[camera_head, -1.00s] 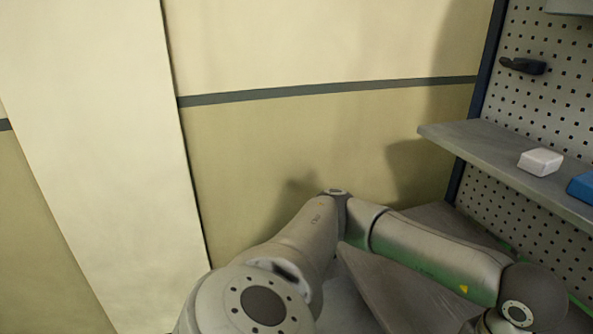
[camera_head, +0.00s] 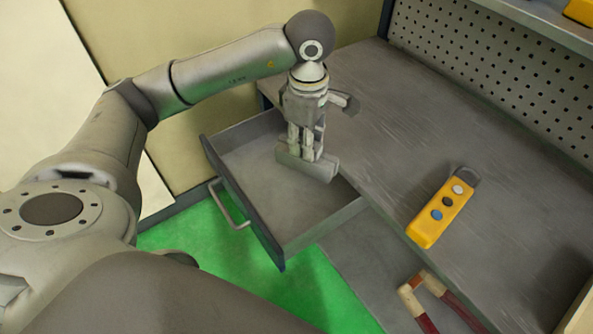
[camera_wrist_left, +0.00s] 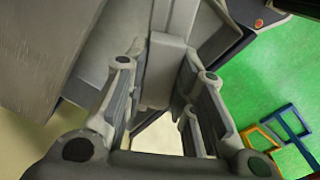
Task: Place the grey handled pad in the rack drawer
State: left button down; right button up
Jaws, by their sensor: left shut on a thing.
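The rack drawer (camera_head: 246,212) is pulled open under the left end of the grey worktop in the head view, with a bar handle on its front. My left gripper (camera_head: 306,150) points down over the drawer's inner end. It is shut on the grey handled pad (camera_head: 318,171), which lies across below the fingertips. In the left wrist view the pad (camera_wrist_left: 170,50) shows between and beyond the fingers of my left gripper (camera_wrist_left: 162,95). I cannot tell whether the pad touches the drawer floor. My right gripper is not in view.
The worktop (camera_head: 400,120) beside the drawer holds a yellow button box (camera_head: 441,210). A pegboard (camera_head: 480,70) and shelf rise at the back. Red-and-cream handles (camera_head: 425,300) show at lower right. The floor (camera_head: 320,300) is green.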

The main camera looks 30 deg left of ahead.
pick_arm(q)
jog(key=w+f+n, duration=0.2)
jog(key=f+n, duration=0.2)
jog(key=f, duration=0.2)
jog(key=w+a+f+n+b, duration=0.1)
jog(key=w+f+n, duration=0.1)
jog(key=f+n, duration=0.2)
jog(key=w+a+f+n, duration=0.1)
jog(key=f+n, duration=0.3)
jog(key=f, duration=0.4)
jog(key=shift+w+a+f+b, duration=0.1)
jog(key=shift+w+b, duration=0.05)
jog(key=shift+w, duration=0.3)
jog(key=shift+w+a+f+b, duration=0.1)
jog(key=shift+w+b, duration=0.05)
jog(key=shift+w, duration=0.3)
jog(key=shift+a+f, duration=0.1)
jog(key=shift+f, duration=0.1)
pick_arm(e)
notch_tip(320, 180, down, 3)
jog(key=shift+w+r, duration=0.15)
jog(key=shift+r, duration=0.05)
pick_arm(q)
jog(key=shift+f, duration=0.2)
jog(key=c, duration=1.2)
grip_release()
jog(key=shift+s, duration=0.1)
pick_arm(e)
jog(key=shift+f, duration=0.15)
